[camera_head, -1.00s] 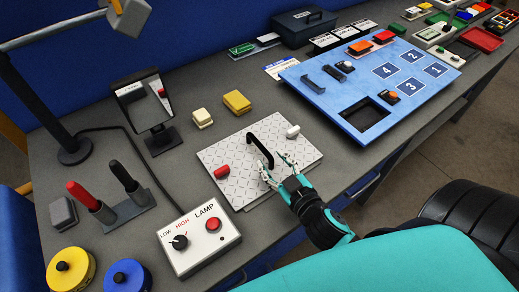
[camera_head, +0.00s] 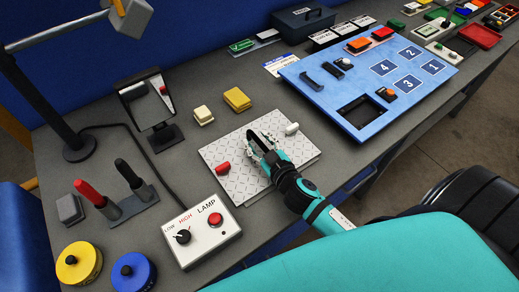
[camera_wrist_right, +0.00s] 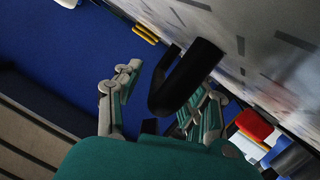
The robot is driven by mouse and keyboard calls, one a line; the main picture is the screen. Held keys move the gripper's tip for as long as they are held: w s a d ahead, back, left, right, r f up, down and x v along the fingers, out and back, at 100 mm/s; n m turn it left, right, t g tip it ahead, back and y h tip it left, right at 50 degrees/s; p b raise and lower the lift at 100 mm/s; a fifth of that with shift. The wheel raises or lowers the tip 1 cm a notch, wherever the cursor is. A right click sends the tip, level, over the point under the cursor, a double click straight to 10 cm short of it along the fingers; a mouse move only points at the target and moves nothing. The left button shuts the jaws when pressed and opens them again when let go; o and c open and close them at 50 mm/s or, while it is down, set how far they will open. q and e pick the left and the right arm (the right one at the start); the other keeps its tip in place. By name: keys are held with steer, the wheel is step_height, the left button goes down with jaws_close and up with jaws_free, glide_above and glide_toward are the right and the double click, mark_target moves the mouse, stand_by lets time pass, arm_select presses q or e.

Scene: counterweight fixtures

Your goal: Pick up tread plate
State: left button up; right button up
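The tread plate (camera_head: 228,180) is a light grey patterned plate lying on the bench in the head view, with a black handle (camera_head: 252,143) on its middle. It also shows in the right wrist view (camera_wrist_right: 255,45), where the black handle (camera_wrist_right: 186,75) stands out between the fingers. My right gripper (camera_head: 262,140) is over the plate at the handle. Its fingers are open on either side of the handle, and I see no clear grip. My left gripper is not in view.
A red peg (camera_head: 222,168) and a white peg (camera_head: 292,128) are on the plate. The lamp box (camera_head: 201,235) stands in front of it, yellow blocks (camera_head: 237,99) behind it, and a blue board (camera_head: 345,85) to its right.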

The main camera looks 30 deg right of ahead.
jaws_close()
steer(key=shift+w+r, duration=0.1)
steer(key=shift+r, duration=0.1)
stand_by(0.3)
